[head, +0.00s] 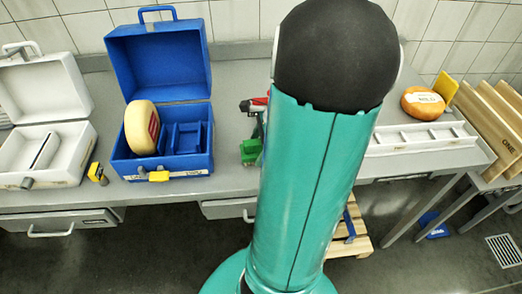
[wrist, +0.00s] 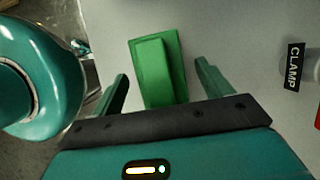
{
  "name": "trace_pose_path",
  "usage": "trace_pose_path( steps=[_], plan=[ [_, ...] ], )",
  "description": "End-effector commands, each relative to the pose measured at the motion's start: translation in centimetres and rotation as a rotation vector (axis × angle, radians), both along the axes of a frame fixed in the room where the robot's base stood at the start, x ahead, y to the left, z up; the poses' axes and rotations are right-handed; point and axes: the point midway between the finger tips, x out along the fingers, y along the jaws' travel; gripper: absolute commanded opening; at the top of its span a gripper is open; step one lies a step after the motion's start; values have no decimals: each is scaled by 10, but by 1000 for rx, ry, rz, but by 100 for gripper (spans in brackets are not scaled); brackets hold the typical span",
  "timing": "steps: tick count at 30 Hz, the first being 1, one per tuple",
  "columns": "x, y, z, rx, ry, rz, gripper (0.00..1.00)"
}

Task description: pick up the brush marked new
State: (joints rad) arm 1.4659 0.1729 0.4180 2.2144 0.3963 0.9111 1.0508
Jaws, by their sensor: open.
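A bright green object (wrist: 155,70) with a flat base and a raised, handle-like block lies on the grey worktop in the wrist view. It may be a brush, but no bristles and no "new" marking can be read. My gripper (wrist: 161,72) is open, with one finger on each side of the green object and gaps between them. I cannot tell the height between fingers and worktop. In the head view a green piece (head: 250,151) shows beside my arm, probably the same object. My arm hides much of the middle of the worktop and my gripper there.
A label reading CLAMP (wrist: 294,67) is at the wrist view's right. The head view shows an open blue case (head: 187,60) with a cheese wheel (head: 137,128), an open white case (head: 45,90), a white tray (head: 415,140), an orange wheel (head: 422,104) and wooden boards (head: 490,125).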

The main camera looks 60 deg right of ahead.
Motion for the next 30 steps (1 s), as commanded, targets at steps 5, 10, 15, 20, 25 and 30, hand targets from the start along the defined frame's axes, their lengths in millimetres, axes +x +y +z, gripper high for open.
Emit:
trace_pose_path(
  steps=[5, 10, 15, 20, 25, 30],
  plan=[
    [1, 1, -3, -1, 0, 0, 78],
    [1, 1, -3, -1, 0, 0, 78],
    [1, 1, -4, 0, 0, 0, 78],
    [1, 1, -6, 1, 1, 0, 78],
    [1, 1, -8, 0, 0, 0, 78],
    [1, 1, -7, 0, 0, 0, 78]
  ],
)
